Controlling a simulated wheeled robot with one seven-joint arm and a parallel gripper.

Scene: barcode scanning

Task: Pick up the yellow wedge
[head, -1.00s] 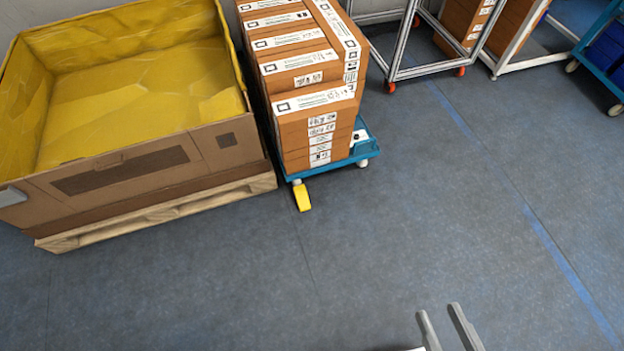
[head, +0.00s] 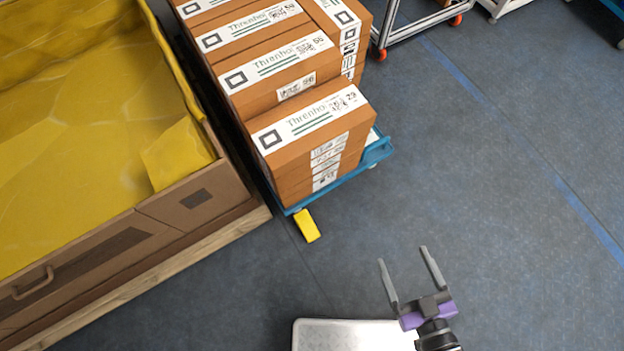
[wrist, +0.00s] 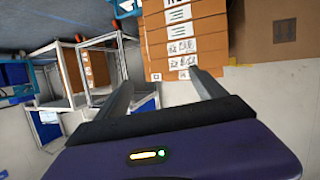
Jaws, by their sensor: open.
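The yellow wedge (head: 307,226) lies on the floor in the head view, at the front edge of the blue dolly (head: 369,158) and beside the pallet's corner. It looks close to or touching the dolly's near corner. My gripper (head: 405,267) is open and empty, to the right of and nearer than the wedge, apart from it. In the wrist view my gripper (wrist: 158,86) shows two spread fingers with nothing between them. The wedge cannot be made out in the wrist view.
Stacked brown boxes (head: 307,140) stand on the dolly. A large carton lined in yellow (head: 154,232) sits on a wooden pallet (head: 193,246) at left. A metal frame cart (head: 412,37) stands at the back. The floor (head: 480,200) to the right is clear.

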